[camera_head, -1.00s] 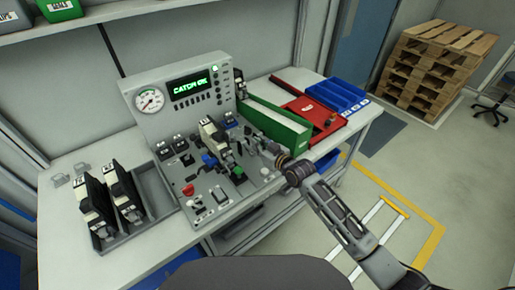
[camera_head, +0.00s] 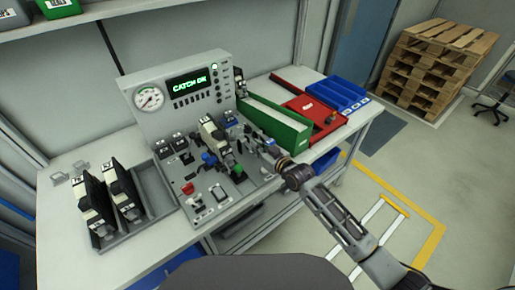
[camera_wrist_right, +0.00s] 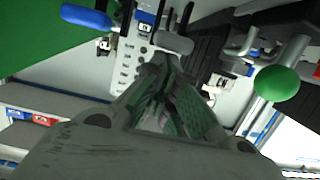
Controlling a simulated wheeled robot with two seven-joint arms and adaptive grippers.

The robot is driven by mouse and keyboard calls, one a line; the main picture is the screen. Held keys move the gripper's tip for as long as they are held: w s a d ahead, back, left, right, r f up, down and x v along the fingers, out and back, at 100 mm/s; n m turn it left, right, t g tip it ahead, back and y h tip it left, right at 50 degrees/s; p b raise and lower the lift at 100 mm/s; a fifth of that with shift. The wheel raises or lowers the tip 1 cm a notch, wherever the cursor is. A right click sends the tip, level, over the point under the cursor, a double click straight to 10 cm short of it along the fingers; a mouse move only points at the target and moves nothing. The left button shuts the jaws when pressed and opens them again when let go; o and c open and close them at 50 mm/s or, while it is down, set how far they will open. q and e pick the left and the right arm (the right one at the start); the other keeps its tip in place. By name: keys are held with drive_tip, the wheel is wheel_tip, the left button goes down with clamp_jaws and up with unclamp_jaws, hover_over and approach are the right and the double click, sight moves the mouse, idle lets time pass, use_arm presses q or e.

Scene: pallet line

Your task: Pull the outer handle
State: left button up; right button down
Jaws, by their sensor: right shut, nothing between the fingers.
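The test panel (camera_head: 165,105) stands on the bench with a gauge and a lit green display. A device (camera_head: 212,135) is mounted on its deck, with a blue grip (camera_head: 209,158) and a green knob (camera_head: 238,173) near it. My right gripper (camera_head: 256,143) is at the right side of the deck, shut and empty. In the right wrist view its fingertips (camera_wrist_right: 160,62) are close below a grey cylindrical handle (camera_wrist_right: 174,42); contact cannot be told. The green ball knob (camera_wrist_right: 277,83) is to the right, and a blue grip (camera_wrist_right: 87,17) is at upper left. My left gripper is out of view.
A tray (camera_head: 152,190) with two black-and-white units stands left of the panel. A green bin (camera_head: 277,125), a red tray (camera_head: 313,113) and a blue bin (camera_head: 340,95) lie to its right. A red button (camera_head: 188,188) is on the front deck. Pallets (camera_head: 435,65) stand far off.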

drive_tip(key=shift+s+d+f+t+b, duration=0.15)
drive_tip(key=shift+f+t+b, duration=0.15)
drive_tip(key=shift+f+b, duration=0.55)
drive_tip(key=shift+s+f+y+b, duration=0.1)
drive_tip(key=shift+y+b, duration=0.2)
drive_tip(key=shift+b, duration=0.1)
wheel_tip(320, 180, down, 3)
drive_tip(key=shift+s+d+r, duration=0.1)
drive_tip(key=shift+d+r, duration=0.05)
drive_tip(key=shift+s+f, duration=0.1)
drive_tip(key=shift+f, duration=0.1)
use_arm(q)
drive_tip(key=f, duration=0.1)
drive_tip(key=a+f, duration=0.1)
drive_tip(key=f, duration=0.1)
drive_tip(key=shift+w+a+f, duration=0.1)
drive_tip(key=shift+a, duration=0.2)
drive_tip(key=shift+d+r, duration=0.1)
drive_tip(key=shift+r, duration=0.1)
use_arm(e)
drive_tip(key=shift+r, duration=0.15)
